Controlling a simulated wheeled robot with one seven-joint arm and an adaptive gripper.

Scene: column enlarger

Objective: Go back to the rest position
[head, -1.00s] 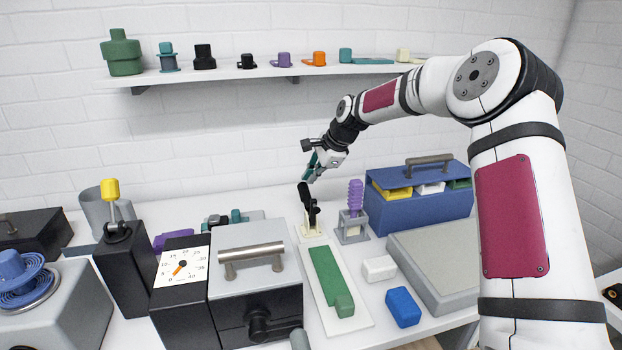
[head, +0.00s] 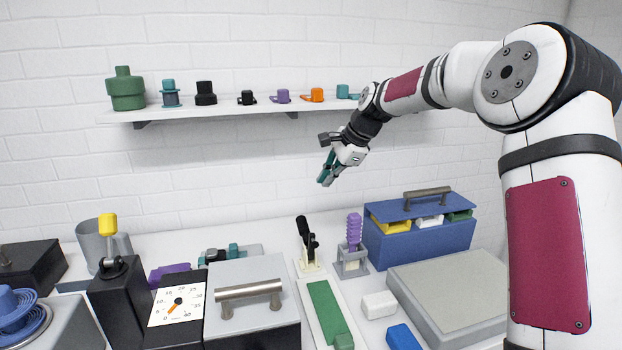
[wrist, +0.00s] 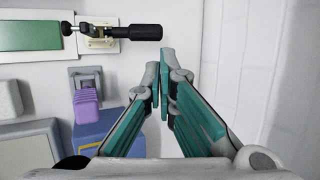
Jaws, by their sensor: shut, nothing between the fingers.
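My gripper (head: 326,180) hangs in the air above the back of the table in the head view, below the wall shelf. Its teal fingers are shut with nothing between them, and they also show in the wrist view (wrist: 164,62). The black lever (head: 303,228) on its cream base stands below and left of the gripper, apart from it. In the wrist view the lever (wrist: 140,32) lies left of the fingertips.
A shelf (head: 215,114) with several coloured parts runs behind the gripper. A blue box (head: 425,245) with a handle and a purple ribbed piece (head: 354,229) stand below. A grey-topped box (head: 251,285), a dial (head: 178,305) and a yellow-knobbed lever (head: 107,224) are at left.

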